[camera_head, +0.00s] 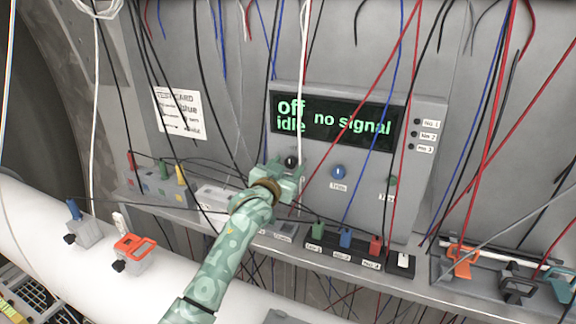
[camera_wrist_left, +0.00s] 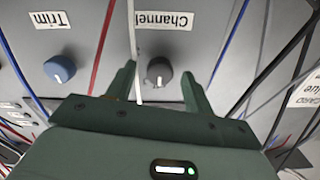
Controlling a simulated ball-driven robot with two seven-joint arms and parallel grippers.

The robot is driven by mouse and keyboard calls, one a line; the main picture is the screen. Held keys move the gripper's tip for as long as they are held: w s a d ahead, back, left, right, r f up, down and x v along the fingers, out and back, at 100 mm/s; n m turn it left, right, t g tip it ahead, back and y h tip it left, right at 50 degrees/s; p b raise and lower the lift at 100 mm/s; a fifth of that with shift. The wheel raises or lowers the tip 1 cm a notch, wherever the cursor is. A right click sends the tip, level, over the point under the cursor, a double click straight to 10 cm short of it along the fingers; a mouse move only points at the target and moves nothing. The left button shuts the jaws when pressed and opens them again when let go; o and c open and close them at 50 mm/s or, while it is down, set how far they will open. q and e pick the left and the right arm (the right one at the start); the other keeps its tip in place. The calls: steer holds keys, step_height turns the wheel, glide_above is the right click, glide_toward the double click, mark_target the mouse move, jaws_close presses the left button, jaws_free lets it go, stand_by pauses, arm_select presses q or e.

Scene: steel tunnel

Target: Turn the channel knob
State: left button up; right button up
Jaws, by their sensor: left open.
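The channel knob (camera_head: 291,160) is a small dark round knob on the grey panel below the display. In the left wrist view the knob (camera_wrist_left: 160,70) sits under an upside-down "Channel" label (camera_wrist_left: 165,19), its pale pointer mark toward the bottom. My left gripper (camera_head: 287,171) is open in front of the panel. In the wrist view its two fingers (camera_wrist_left: 159,79) stand on either side of the knob, with gaps visible. The gripper partly hides the knob's surroundings in the head view. My right gripper is not in view.
The display (camera_head: 335,122) reads "off idle" and "no signal". A blue Trim knob (camera_head: 338,172) sits right of the channel knob. A white cable (camera_wrist_left: 133,45) hangs between the left finger and the knob in the wrist view. Several red, blue and black cables cross the panel.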

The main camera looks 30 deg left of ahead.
arm_select(q)
steer(key=shift+w, duration=0.45)
steer(key=c, duration=1)
